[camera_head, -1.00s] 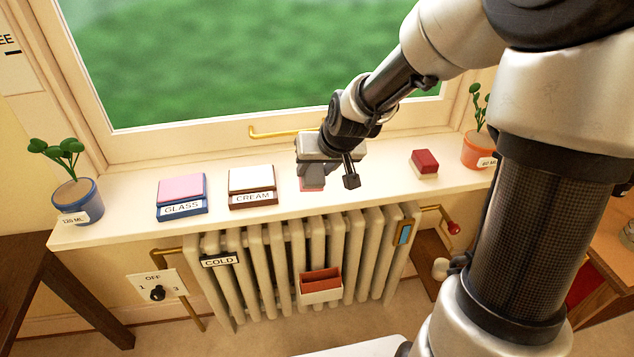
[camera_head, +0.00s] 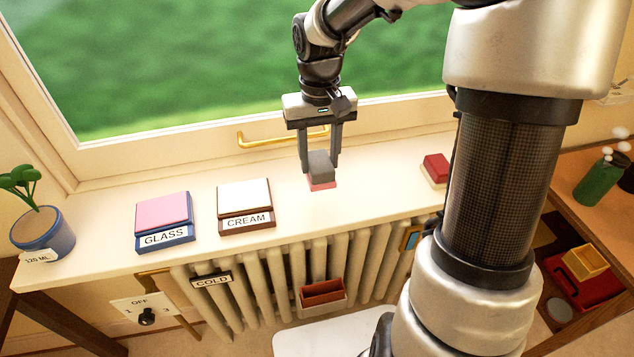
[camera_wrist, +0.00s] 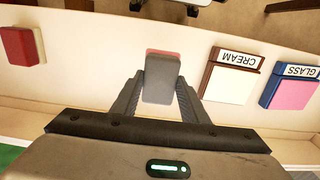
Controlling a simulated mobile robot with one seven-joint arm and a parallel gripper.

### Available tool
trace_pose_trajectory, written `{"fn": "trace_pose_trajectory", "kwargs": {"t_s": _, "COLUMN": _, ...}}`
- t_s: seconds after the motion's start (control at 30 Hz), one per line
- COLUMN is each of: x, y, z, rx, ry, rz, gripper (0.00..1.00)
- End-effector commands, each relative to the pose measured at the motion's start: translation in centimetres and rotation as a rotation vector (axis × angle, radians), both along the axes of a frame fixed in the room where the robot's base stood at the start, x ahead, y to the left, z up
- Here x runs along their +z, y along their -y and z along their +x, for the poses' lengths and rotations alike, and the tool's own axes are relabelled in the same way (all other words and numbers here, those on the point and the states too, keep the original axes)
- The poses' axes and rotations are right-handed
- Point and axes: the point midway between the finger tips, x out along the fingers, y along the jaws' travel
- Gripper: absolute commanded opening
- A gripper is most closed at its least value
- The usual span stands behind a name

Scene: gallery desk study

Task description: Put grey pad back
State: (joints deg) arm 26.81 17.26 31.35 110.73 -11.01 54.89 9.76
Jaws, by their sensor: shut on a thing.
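A grey pad (camera_head: 320,164) with a pink-red layer along its lower side is between the fingers of my gripper (camera_head: 320,160), which is shut on it, over the middle of the window sill. I cannot tell whether the pink layer is part of the pad or a separate thing under it, nor whether it touches the sill. In the wrist view the grey pad (camera_wrist: 161,80) sits between both fingertips, its pink edge at the far end. The pink GLASS box (camera_head: 163,211) and the white-topped CREAM box (camera_head: 244,196) stand to its left.
A red block on a cream base (camera_head: 436,167) lies on the sill to the right, beside my arm. A potted plant (camera_head: 40,232) stands at the far left. A radiator (camera_head: 270,270) with a red-lined holder (camera_head: 322,295) is below. The sill (camera_head: 290,205) is clear around the pad.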

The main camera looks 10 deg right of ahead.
Motion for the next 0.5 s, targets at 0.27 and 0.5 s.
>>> {"fn": "trace_pose_trajectory", "kwargs": {"t_s": 0.27, "x": -3.6, "y": 0.0, "z": 0.0, "rx": 0.001, "ry": -0.001, "rz": 0.001, "gripper": 0.22}}
{"fn": "trace_pose_trajectory", "kwargs": {"t_s": 0.5, "x": -6.6, "y": 0.0, "z": -0.1, "rx": 0.001, "ry": -0.002, "rz": 0.001, "gripper": 0.22}}
